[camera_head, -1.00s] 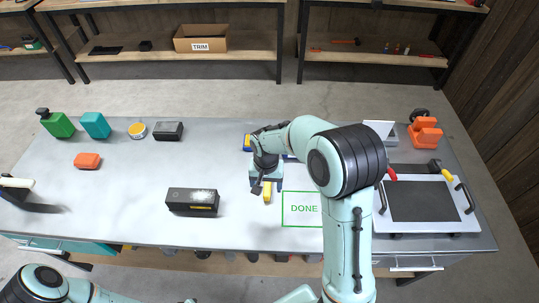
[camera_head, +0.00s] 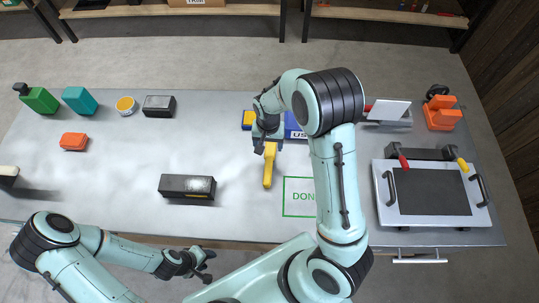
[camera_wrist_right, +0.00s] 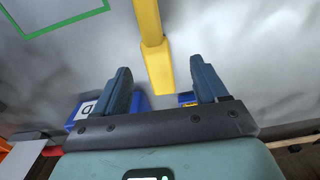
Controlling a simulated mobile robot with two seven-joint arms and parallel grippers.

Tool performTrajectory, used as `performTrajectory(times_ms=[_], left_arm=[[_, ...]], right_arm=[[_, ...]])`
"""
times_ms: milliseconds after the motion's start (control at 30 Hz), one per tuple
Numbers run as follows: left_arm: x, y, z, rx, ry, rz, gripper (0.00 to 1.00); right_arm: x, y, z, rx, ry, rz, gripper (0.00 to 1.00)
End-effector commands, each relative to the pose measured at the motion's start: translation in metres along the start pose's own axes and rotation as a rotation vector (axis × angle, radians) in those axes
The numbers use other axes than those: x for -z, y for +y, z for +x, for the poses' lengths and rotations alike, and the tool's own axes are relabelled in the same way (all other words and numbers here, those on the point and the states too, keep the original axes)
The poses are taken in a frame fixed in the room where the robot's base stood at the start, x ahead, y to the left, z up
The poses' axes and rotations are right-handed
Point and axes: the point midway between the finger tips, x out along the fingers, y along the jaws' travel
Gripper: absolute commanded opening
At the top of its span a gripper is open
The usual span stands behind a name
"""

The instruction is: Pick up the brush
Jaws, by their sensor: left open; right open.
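A yellow long-handled tool (camera_head: 268,170), which looks like the brush, lies on the grey table left of the green DONE outline. My right gripper (camera_head: 267,146) is over its far end, open. In the right wrist view the yellow tool (camera_wrist_right: 158,65) shows between the two spread fingers (camera_wrist_right: 160,78), with its wider block end close to them. No grip on it shows, and I cannot tell the height gap. Its bristles are not visible. My left gripper (camera_head: 197,262) is open and empty, low by the table's front edge.
A black box (camera_head: 187,187) lies to the left. A framed dark panel (camera_head: 430,192) with handles is at the right.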

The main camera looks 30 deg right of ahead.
Motion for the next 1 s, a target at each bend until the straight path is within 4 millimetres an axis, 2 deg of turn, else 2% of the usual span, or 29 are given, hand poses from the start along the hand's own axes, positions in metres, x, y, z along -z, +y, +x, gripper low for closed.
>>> performTrajectory(times_ms=[33, 267, 600, 833, 867, 1000], left_arm=[[-0.009, -0.006, 0.008, 0.004, -0.011, -0.004, 0.43], [-0.014, -0.009, 0.013, 0.006, -0.017, -0.005, 0.43], [-0.034, -0.025, 0.039, 0.014, -0.042, -0.014, 0.43], [-0.033, -0.025, 0.037, 0.014, -0.041, -0.014, 0.43], [-0.033, -0.024, 0.037, 0.014, -0.041, -0.014, 0.43], [-0.033, -0.024, 0.037, 0.014, -0.040, -0.014, 0.43]], right_arm=[[-0.005, 0.003, 0.013, -0.006, -0.008, 0.000, 0.72], [-0.004, 0.003, 0.024, -0.004, -0.006, -0.001, 0.72], [-0.007, 0.006, 0.071, -0.005, -0.007, 0.001, 0.72], [-0.005, 0.004, 0.069, -0.001, -0.003, 0.000, 0.72], [-0.005, 0.004, 0.069, -0.001, -0.003, 0.000, 0.66], [-0.005, 0.004, 0.069, -0.002, -0.003, 0.000, 0.20]])
